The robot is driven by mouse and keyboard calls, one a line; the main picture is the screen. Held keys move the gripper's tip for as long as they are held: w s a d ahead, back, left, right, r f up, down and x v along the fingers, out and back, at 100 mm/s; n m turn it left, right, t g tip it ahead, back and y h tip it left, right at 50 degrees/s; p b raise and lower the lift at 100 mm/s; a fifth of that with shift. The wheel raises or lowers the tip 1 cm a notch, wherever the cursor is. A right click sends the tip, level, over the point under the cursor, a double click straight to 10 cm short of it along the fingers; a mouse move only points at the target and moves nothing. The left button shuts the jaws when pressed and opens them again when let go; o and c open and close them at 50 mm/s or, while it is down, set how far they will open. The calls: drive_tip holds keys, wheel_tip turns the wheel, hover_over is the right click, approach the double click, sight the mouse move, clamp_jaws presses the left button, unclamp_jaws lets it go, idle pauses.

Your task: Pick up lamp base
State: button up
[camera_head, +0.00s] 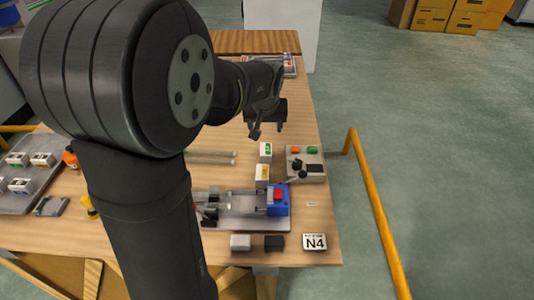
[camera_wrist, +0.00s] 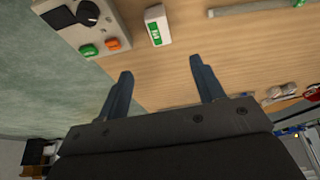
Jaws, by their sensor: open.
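No object can be told for certain as the lamp base. My gripper (camera_head: 268,128) is open and empty above the wooden table; both dark fingers also show in the wrist view (camera_wrist: 161,68), with bare wood between them. A small white block with a green label (camera_head: 265,149) stands just in front of the gripper, and it also shows in the wrist view (camera_wrist: 157,27) beyond the fingertips. A white block with a yellow label (camera_head: 262,173) stands nearer. A tray at the left (camera_head: 12,205) holds several white blocks, partly hidden by my arm.
A control box (camera_head: 318,177) with green and orange buttons stands at the right. A metal fixture (camera_head: 245,222) with a blue block (camera_head: 279,205) lies nearer. White and black blocks and an N4 sign (camera_head: 314,242) line the front edge. Yellow rail (camera_head: 376,205) stands right of the table.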

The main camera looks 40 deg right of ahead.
sight(266, 149)
drive_tip(key=x, duration=1.6)
drive_tip(key=shift+s+f, duration=0.15)
drive_tip(key=shift+f, duration=0.1)
drive_tip(key=c, duration=1.1)
drive_tip(key=shift+r, duration=0.1)
